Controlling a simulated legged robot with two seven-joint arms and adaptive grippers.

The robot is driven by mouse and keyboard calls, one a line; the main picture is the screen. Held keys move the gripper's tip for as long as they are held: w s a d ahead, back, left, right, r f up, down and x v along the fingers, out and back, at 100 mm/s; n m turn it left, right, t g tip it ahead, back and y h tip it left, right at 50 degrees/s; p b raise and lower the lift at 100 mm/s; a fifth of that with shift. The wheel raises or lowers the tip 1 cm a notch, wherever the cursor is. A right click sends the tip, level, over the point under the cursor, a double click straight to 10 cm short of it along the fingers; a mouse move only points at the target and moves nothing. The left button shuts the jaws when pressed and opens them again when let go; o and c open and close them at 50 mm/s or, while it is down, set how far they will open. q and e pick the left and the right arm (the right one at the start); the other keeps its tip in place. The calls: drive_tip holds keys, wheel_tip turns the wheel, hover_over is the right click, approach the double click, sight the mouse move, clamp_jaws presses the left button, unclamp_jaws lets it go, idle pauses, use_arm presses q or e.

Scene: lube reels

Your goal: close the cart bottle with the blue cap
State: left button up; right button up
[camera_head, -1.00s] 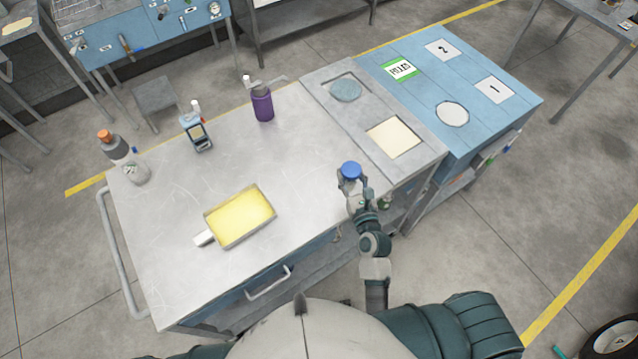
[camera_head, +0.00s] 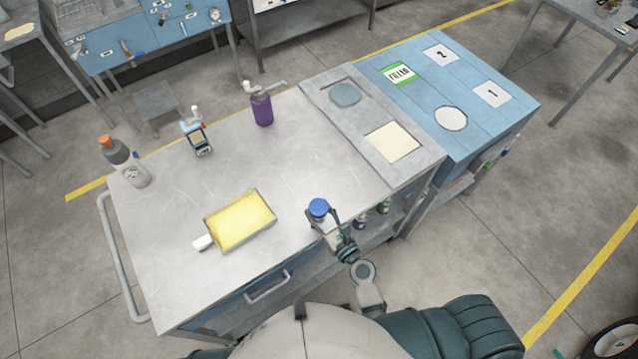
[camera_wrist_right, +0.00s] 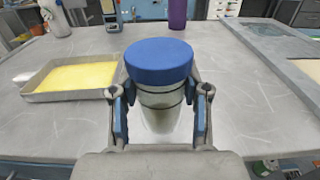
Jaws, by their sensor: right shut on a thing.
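A blue cap (camera_head: 319,207) sits on top of a clear, greyish bottle (camera_wrist_right: 160,108) in the right wrist view. My right gripper (camera_head: 327,222) is shut on this bottle, with one finger on each side below the cap; it also shows in the wrist view (camera_wrist_right: 160,118). The bottle is upright over the front right part of the grey cart top (camera_head: 165,245). I cannot tell whether its base touches the cart or whether the cap is screwed tight. My left gripper is not in view.
A tray of yellow liquid (camera_head: 240,220) lies left of the gripper. A purple bottle (camera_head: 262,110), a small blue-grey device (camera_head: 198,140) and a grey bottle with an orange top (camera_head: 117,150) stand farther back. A blue cabinet (camera_head: 480,75) adjoins at right. The cart's middle is clear.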

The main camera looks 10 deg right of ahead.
drive_tip(key=w+d, duration=0.1)
drive_tip(key=w, duration=0.3)
drive_tip(key=w+f, duration=0.1)
drive_tip(key=w, duration=0.4)
drive_tip(key=w+d, duration=0.1)
drive_tip(key=w, duration=0.3)
drive_tip(key=shift+w+d+f, duration=0.15)
drive_tip(key=shift+w+d, duration=0.15)
drive_tip(key=shift+d, duration=0.05)
wheel_tip(320, 180, down, 4)
drive_tip(key=shift+r+b, duration=0.15)
drive_tip(key=shift+b, duration=0.85)
drive_tip(key=shift+r, duration=0.1)
drive_tip(key=o, duration=1.2)
